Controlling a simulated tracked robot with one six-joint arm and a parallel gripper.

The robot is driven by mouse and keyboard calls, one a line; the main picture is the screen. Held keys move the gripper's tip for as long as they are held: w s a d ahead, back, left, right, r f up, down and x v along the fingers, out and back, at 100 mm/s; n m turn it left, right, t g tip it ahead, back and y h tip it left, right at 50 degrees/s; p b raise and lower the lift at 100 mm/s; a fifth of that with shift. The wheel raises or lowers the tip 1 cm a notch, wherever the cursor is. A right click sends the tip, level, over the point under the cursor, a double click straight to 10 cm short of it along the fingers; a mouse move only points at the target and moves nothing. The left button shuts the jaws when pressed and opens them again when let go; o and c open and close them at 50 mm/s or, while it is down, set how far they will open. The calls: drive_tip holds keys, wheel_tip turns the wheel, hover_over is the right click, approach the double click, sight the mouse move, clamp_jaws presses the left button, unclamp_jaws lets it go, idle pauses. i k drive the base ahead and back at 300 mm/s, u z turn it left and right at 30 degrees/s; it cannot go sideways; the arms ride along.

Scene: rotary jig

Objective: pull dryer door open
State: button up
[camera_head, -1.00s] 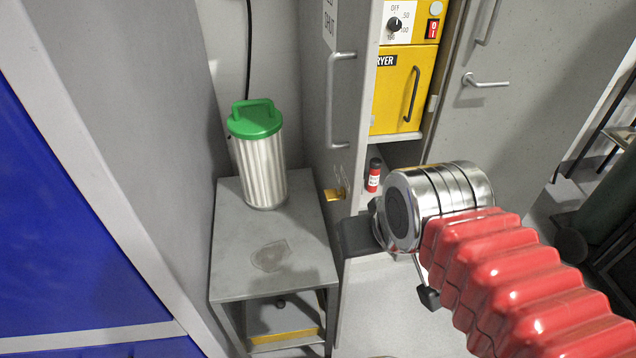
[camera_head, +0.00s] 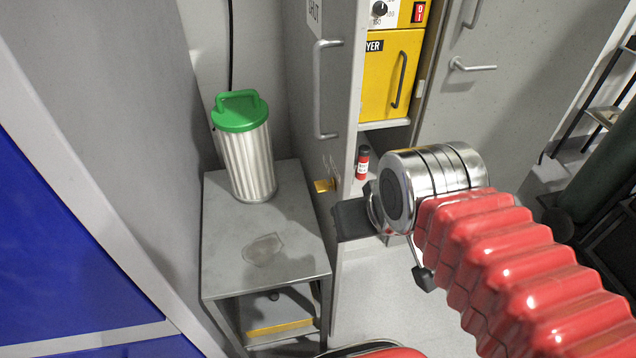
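The yellow dryer (camera_head: 418,12) stands inside a grey cabinet, with a dial and a red switch on its upper panel. Its yellow door (camera_head: 381,82) looks shut and has a dark vertical handle (camera_head: 401,79) on its right side. My arm, with a red ribbed sleeve and a shiny metal wrist, reaches in from the lower right. My gripper (camera_head: 352,219) shows as a dark block left of the wrist, below the dryer and apart from its door. Its fingertips cannot be made out clearly.
A grey cabinet door (camera_head: 335,120) with a long handle stands left of the dryer. Another grey door (camera_head: 520,70) is at right. A green-lidded metal canister (camera_head: 247,155) stands on a small grey table (camera_head: 225,240). A small red bottle (camera_head: 362,165) is below the dryer.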

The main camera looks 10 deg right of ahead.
sight(392, 57)
drive_tip(key=u, duration=1.1)
drive_tip(key=k, duration=0.7)
drive_tip(key=z, duration=0.05)
